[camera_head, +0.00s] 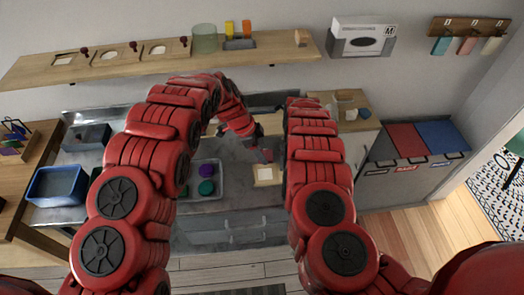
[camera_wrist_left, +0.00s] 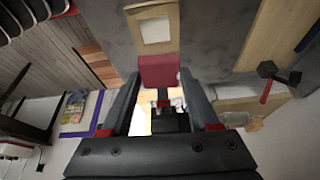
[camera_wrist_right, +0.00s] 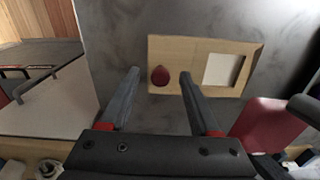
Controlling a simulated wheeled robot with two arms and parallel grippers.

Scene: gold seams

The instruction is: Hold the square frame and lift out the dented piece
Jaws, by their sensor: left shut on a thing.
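The square frame (camera_head: 267,183) is a pale wooden board with a whitish square in it. It lies on the grey counter; my right arm partly covers its right side in the head view. In the right wrist view its bare board (camera_wrist_right: 192,58) and a dark red knob (camera_wrist_right: 160,75) show. My right gripper (camera_wrist_right: 158,74) is open, with the knob between its fingertips in the picture; I cannot tell the height gap. My left gripper (camera_head: 262,150) is shut on a dark red block (camera_wrist_left: 158,72), just behind the frame. Which thing is dented I cannot tell.
A grey tray (camera_head: 217,190) with green and purple round pieces stands left of the frame. A blue bin (camera_head: 57,186) is at the far left. A wall shelf (camera_head: 250,52) carries several boards with dark red knobs. Bare counter lies around the frame.

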